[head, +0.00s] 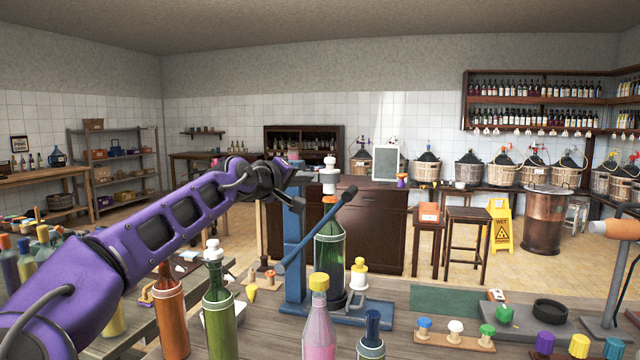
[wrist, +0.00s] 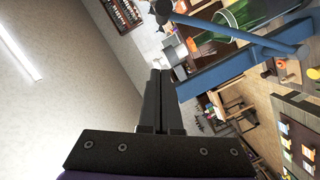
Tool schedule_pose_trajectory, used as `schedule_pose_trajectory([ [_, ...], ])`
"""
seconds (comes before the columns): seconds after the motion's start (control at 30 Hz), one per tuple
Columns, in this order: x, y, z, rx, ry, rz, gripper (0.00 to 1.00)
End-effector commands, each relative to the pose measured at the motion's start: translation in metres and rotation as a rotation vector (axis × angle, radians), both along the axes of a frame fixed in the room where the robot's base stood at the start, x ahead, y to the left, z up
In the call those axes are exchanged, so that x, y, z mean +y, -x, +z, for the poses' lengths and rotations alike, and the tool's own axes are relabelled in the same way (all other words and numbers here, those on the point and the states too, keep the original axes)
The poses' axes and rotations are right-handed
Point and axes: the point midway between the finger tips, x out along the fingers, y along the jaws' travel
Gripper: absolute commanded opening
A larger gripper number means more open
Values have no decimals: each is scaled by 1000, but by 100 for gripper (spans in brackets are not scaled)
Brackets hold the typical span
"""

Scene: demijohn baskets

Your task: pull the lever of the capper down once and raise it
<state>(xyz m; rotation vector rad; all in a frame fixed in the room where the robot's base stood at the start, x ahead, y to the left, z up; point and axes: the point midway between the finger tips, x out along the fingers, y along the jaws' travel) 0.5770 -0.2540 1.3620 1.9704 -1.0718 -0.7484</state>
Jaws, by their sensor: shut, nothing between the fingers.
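The capper has a blue column (head: 293,235) on a blue base at the centre of the workbench. Its blue lever (head: 318,230) slants up to the right and ends in a dark knob (head: 349,193). A green bottle (head: 328,255) stands upright under the white capper head (head: 329,178), with an orange piece between them. My gripper (head: 299,204) is shut and empty, close to the upper column in the picture and apart from the knob. In the wrist view the shut fingers (wrist: 161,72) lie left of the column (wrist: 235,72); the lever (wrist: 235,32) crosses above.
Several bottles stand at the front, including a green one (head: 219,310) and a pink one (head: 319,325). A board with coloured stoppers (head: 455,342) lies front right. A green mat (head: 445,300) is bare.

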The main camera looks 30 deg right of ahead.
Motion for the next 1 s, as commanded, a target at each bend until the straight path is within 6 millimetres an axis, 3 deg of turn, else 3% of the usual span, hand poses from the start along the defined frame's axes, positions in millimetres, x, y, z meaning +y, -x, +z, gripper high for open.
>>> schedule_pose_trajectory([
  [0.6, -87, -46, -13, 1, -1, -2, 0],
  [0.8, -100, -27, -31, -3, -5, 1, 0],
  [1.0, -105, -21, -36, -2, -3, 2, 0],
])
